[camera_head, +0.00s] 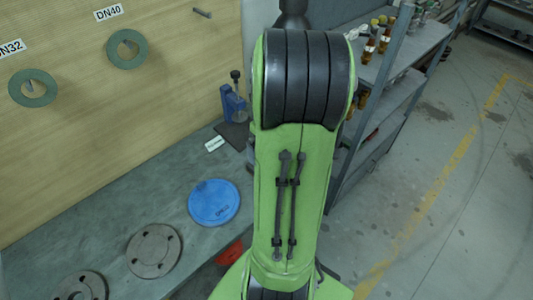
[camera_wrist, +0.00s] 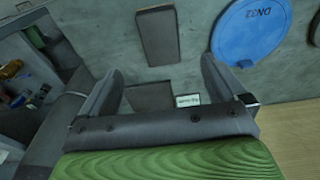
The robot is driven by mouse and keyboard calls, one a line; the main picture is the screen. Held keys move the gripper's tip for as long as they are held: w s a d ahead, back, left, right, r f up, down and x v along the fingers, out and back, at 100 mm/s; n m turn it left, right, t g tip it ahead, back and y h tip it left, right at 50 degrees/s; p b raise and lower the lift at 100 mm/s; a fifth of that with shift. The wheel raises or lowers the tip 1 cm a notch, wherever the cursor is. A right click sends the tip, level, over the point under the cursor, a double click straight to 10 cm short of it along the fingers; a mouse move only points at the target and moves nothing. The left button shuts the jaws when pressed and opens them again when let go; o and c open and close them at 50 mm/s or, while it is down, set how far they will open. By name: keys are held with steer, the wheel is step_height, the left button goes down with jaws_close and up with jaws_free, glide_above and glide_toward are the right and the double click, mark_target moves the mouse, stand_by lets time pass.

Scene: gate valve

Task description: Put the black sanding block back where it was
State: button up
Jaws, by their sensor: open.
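The black sanding block (camera_wrist: 158,36) looks like a dark oblong slab on the grey bench, at the top middle of the wrist view. My gripper (camera_wrist: 161,68) is open and empty. The block shows just beyond and between its fingertips, seemingly apart from them. A dark flat patch (camera_wrist: 150,97) lies on the bench between the fingers, beside a small white label (camera_wrist: 188,100) whose text I cannot read. In the head view the dark patch (camera_head: 233,136) and the label (camera_head: 215,143) show left of my arm, which hides the gripper; I cannot make out the block there.
A blue disc (camera_head: 214,202) lies on the bench, close to the right finger in the wrist view (camera_wrist: 250,32). Grey flanges (camera_head: 154,250) lie nearer. A blue tool (camera_head: 234,104) stands by the dark patch. A shelf rack (camera_head: 385,110) stands right of my arm.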

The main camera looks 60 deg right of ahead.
steer(key=w+a+r+n+t+h, duration=0.1)
steer(key=a+r, duration=0.4)
steer(key=a, duration=0.3)
steer(key=w+a+r+n+t, duration=0.1)
steer(key=w+a+r, duration=0.1)
steer(key=a+r, duration=0.5)
steer(key=s+a+t, duration=0.1)
steer(key=s+a, duration=0.2)
steer(key=a, duration=0.2)
steer(key=s+a+t+y, duration=0.1)
steer(key=s+a, duration=0.3)
steer(key=a, duration=0.2)
steer(key=shift+a+n, duration=0.25)
steer(key=shift+n, duration=0.05)
